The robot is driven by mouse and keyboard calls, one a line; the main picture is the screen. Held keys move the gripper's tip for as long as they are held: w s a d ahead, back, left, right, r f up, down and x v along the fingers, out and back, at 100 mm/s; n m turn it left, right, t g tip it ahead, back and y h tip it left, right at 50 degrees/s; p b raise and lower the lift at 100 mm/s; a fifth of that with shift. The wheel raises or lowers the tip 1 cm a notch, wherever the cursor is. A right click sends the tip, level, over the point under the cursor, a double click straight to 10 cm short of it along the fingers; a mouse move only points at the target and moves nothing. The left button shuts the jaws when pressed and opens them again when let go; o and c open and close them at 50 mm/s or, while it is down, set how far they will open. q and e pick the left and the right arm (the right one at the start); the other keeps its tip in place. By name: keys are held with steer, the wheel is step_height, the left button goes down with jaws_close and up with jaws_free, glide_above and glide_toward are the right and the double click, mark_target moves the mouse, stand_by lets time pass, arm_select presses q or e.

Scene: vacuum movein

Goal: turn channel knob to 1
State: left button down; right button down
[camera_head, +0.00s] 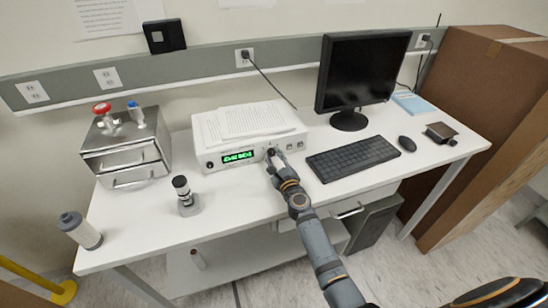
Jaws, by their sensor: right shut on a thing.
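A white instrument box (208,160) stands on the table with papers on its top and a lit green display (238,157) on its front. The channel knob (271,152) is a small dark knob on the front, right of the display. My right gripper (273,156) is at this knob and shut on it. The gripper hides most of the knob, and I cannot read its setting. Two more small knobs (294,146) sit to the right on the same front. My left gripper is not in view.
A keyboard (352,158), a monitor (360,75) and a mouse (407,143) are right of the box. A metal drawer unit (122,160), a small dark-topped device (184,195) and a grey cylinder (80,230) are left. The table front below the box is clear.

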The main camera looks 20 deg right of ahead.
stand_by(0.3)
steer(key=n, duration=1.1)
steer(key=shift+n+b, duration=0.3)
steer(key=shift+b, duration=0.1)
steer(key=shift+n, duration=0.3)
steer(key=c, duration=1.1)
jaws_free()
steer(key=shift+o, duration=0.2)
